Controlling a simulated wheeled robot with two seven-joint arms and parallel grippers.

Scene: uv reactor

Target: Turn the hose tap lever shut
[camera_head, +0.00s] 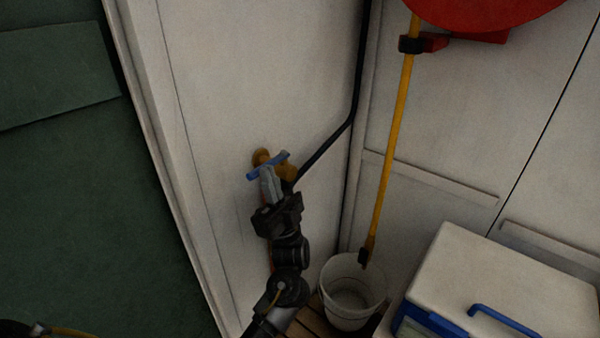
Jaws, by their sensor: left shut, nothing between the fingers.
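The hose tap is a brass fitting (262,157) on the white wall panel, left of the corner. Its blue lever (268,164) is a short bar that slants up to the right across the front of the tap. My left gripper (267,172) reaches up from below, with its grey fingers shut and empty. The fingertips are at the lever, overlapping its middle; I cannot tell whether they touch it. The gripper and fingers hide the lower part of the tap. My right gripper is not clearly in view.
A black hose (330,143) runs from the tap up the corner. A yellow hose (395,130) hangs from a red reel (485,8) towards a white bucket (350,290). A white box with a blue handle (500,285) stands at lower right.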

